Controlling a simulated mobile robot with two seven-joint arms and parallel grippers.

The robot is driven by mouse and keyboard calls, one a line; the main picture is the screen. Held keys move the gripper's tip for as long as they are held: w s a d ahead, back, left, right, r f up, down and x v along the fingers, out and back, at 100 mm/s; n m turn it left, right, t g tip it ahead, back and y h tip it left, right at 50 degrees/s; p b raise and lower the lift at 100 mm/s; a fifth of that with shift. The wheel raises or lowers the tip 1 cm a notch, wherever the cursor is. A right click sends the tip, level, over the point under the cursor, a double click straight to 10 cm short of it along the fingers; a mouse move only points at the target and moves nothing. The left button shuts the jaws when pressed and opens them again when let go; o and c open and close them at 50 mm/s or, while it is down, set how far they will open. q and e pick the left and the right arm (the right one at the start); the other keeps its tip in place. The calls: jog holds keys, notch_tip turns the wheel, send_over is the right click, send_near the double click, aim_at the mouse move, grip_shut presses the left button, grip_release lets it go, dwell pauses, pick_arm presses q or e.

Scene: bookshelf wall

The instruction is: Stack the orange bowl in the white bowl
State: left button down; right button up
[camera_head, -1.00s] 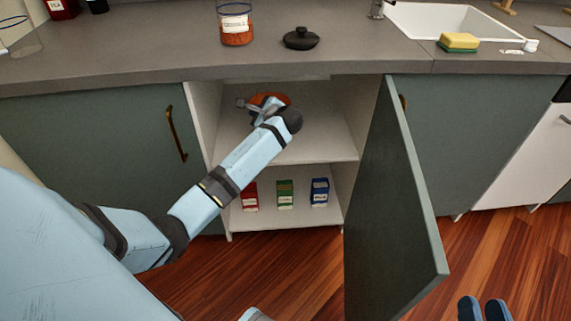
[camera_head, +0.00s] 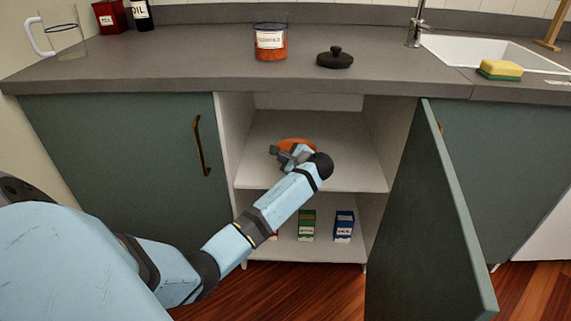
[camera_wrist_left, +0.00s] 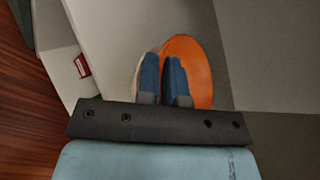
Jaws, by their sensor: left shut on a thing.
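The orange bowl (camera_head: 297,143) is inside the open cupboard, at the upper shelf, partly hidden by my left gripper. My left gripper (camera_head: 284,156) reaches into the cupboard and is shut on the bowl's edge. In the left wrist view the two blue fingertips (camera_wrist_left: 165,62) are close together, with the orange bowl (camera_wrist_left: 202,65) to their right. A pale curved edge (camera_wrist_left: 137,75) shows just left of the fingers; it may be the white bowl, but I cannot tell. No white bowl shows clearly in the head view. My right gripper is not in view.
The cupboard door (camera_head: 430,220) stands open on the right. Small green (camera_head: 307,225) and blue (camera_head: 344,226) boxes stand on the lower shelf (camera_head: 290,252). A jar (camera_head: 270,45), a black lid (camera_head: 335,59) and a sponge (camera_head: 500,70) are on the counter. The upper shelf's right part is clear.

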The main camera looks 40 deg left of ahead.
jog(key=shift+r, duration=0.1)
pick_arm(q)
jog(key=shift+f, duration=0.15)
jog(key=shift+f+p, duration=0.25)
jog(key=shift+p, duration=0.15)
jog(key=c, duration=1.2)
grip_release()
jog(key=shift+f, duration=0.1)
jog(key=shift+c, duration=0.2)
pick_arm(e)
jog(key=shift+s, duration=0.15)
